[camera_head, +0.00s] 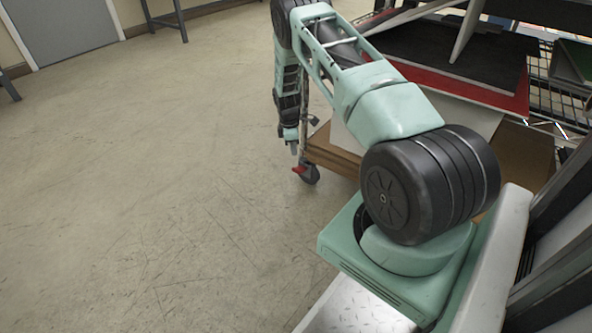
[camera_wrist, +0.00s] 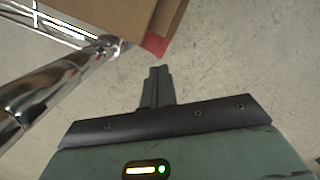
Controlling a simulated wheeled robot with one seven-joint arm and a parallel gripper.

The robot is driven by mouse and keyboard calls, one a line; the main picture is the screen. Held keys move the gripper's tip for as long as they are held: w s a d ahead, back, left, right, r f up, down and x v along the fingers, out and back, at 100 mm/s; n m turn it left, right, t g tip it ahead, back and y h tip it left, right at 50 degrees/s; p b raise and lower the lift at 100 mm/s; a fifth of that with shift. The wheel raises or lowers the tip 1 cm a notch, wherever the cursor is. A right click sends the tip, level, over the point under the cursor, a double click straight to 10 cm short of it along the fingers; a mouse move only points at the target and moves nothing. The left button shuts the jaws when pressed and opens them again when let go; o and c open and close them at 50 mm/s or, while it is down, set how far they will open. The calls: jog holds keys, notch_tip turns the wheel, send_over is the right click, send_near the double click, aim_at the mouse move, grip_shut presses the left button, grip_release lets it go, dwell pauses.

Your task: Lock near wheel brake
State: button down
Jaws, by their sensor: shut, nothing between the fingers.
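The near wheel (camera_head: 310,175) is a dark caster under the corner of a cart. Its red brake tab (camera_head: 299,169) sticks out on the wheel's left side. My gripper (camera_head: 293,148) points down just above the tab, and in this view I cannot tell whether they touch. In the wrist view my gripper's fingers (camera_wrist: 161,75) are shut and empty. A small red part (camera_wrist: 155,45) shows just past the fingertips, beside a brown board corner; it looks like the brake tab. The wheel itself is hidden there.
The cart's brown lower boards (camera_head: 332,155) are right of my gripper, with red and black sheets (camera_head: 450,75) above. A chrome post (camera_wrist: 45,85) runs close along the left in the wrist view. The floor (camera_head: 150,170) to the left is clear.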

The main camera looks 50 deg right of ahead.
aim_at(296, 168)
jog(key=f+b, duration=0.6)
jog(key=f, duration=0.1)
jog(key=shift+s+d, duration=0.2)
jog(key=shift+s, duration=0.05)
